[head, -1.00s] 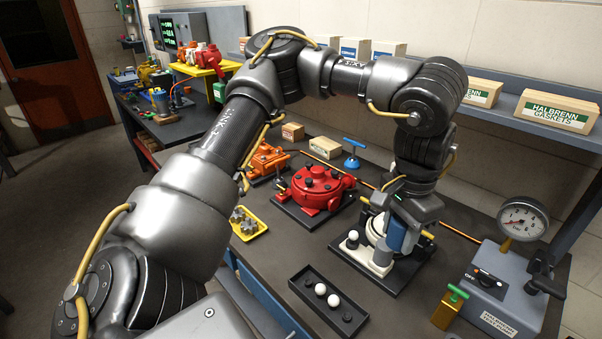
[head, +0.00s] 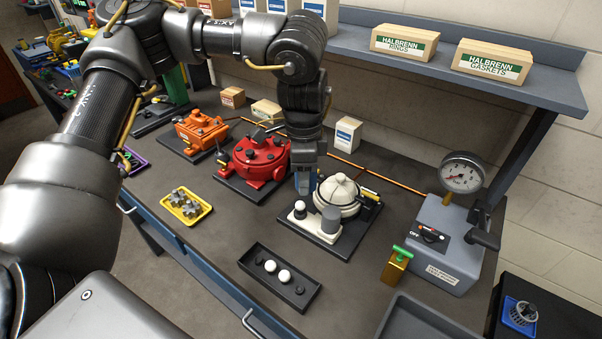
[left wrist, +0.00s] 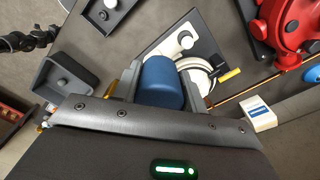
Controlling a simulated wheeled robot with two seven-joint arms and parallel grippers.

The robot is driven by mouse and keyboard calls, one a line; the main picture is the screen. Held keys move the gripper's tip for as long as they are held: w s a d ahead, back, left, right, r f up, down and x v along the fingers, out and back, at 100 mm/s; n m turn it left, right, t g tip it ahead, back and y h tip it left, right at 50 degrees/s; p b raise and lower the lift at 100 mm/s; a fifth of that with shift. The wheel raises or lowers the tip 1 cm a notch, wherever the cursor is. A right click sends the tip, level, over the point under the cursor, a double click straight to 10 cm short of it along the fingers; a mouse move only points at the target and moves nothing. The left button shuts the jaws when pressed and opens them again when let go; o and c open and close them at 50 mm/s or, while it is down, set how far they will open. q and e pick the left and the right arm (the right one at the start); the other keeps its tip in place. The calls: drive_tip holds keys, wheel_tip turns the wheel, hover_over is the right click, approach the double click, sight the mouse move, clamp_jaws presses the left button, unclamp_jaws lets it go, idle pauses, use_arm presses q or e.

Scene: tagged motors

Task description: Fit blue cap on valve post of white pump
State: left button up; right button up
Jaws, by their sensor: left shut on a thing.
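My left gripper (head: 305,186) is shut on the blue cap (head: 304,176), at the left rear side of the white pump (head: 340,192) in the head view. The cap looks held above the base, but its exact height is unclear. In the left wrist view, the blue cap (left wrist: 160,82) sits between the two fingers and hides part of the white pump (left wrist: 200,70). My right gripper is not in view.
A red pump (head: 258,162) stands close left of the gripper, with an orange one (head: 200,131) beyond. A dark tray (head: 258,283) with white and black knobs lies in front. A grey gauge box (head: 445,240) and a green-topped brass block (head: 396,266) stand right.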

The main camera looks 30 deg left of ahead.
use_arm(q)
drive_tip(key=m, duration=0.4)
drive_tip(key=m+p, duration=0.4)
drive_tip(key=m, duration=1.9)
approach(302, 206)
drive_tip(key=shift+w+a+f, duration=0.3)
drive_tip(key=shift+w, duration=0.15)
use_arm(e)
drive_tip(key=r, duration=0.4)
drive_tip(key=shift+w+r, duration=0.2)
use_arm(q)
drive_tip(key=shift+f+b, duration=1.65)
drive_tip(key=shift+f, duration=0.7)
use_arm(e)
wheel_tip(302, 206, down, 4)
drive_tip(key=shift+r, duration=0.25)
use_arm(q)
drive_tip(key=shift+w, duration=0.1)
drive_tip(key=shift+f+b, duration=2)
drive_tip(key=shift+f, duration=1.15)
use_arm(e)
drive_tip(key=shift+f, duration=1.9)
